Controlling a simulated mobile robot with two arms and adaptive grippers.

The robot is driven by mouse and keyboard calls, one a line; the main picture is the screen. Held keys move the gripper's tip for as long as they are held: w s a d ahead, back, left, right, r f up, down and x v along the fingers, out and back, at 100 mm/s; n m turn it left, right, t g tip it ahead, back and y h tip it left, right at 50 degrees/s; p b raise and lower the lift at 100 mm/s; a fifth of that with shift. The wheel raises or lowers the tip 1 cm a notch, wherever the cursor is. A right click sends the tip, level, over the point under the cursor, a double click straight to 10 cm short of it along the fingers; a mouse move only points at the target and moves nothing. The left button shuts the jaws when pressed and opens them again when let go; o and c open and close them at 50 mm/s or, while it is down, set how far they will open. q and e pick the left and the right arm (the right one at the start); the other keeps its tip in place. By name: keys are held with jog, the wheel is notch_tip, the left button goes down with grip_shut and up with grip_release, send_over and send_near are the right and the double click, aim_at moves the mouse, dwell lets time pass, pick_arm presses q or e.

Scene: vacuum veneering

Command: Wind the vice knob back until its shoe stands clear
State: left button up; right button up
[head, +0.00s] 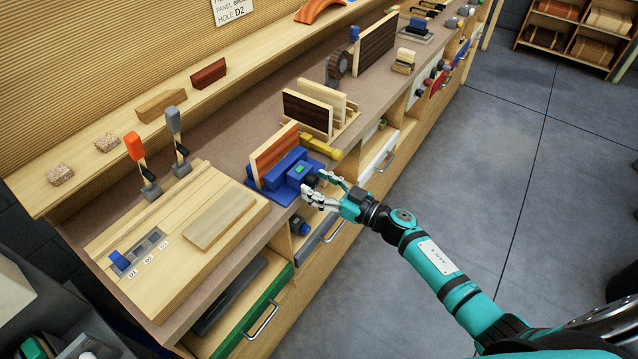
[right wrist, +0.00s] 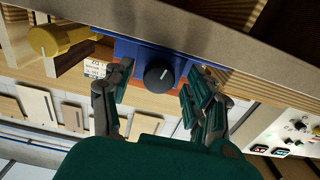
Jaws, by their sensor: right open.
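The blue vice (head: 284,171) stands at the front edge of the bench, with a red-brown and pale striped panel (head: 274,150) upright at its back. Its round black knob (head: 312,180) faces the aisle and also shows in the right wrist view (right wrist: 158,76), with a pale index mark. My right gripper (head: 322,191) is open at the knob. In the right wrist view its fingers (right wrist: 160,92) stand apart, one on each side of the knob, with gaps visible. The vice shoe is hidden from me, so its distance from the panel cannot be told.
A yellow cylinder-shaped handle (head: 322,147) lies just beyond the vice. Upright panels in a rack (head: 308,113) stand behind. The aisle floor (head: 480,150) is clear.

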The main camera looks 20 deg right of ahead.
jog(key=c, duration=1.1)
pick_arm(q)
jog(key=shift+s, duration=0.1)
pick_arm(e)
jog(key=shift+c, duration=0.2)
pick_arm(q)
jog(key=shift+f, duration=0.1)
pick_arm(e)
jog(key=shift+n, duration=0.3)
